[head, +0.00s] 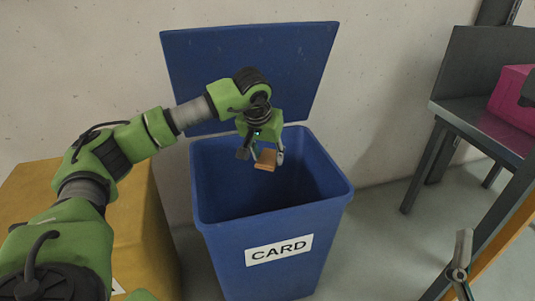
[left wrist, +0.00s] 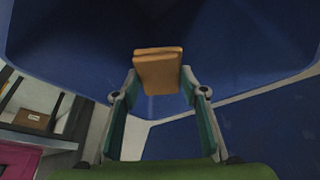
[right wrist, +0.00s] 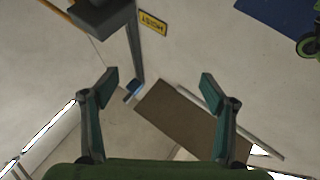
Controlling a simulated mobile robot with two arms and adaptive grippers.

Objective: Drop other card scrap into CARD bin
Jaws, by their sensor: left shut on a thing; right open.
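The card scrap (head: 266,160) is a small orange-brown folded piece. My left gripper (head: 265,157) is shut on it and holds it over the open mouth of the blue CARD bin (head: 270,250). In the left wrist view the scrap (left wrist: 158,70) sits between the fingertips of the left gripper (left wrist: 160,90), with the blue bin interior (left wrist: 60,35) beyond. The bin's blue lid (head: 250,65) stands open against the wall. My right gripper (right wrist: 150,85) is open and empty in the right wrist view; part of it shows at the lower right of the head view (head: 461,265).
A yellow bin (head: 150,225) stands left of the blue bin. A dark table (head: 480,125) with a magenta box (head: 512,95) stands at the right. Bare floor (head: 380,230) lies between the blue bin and the table.

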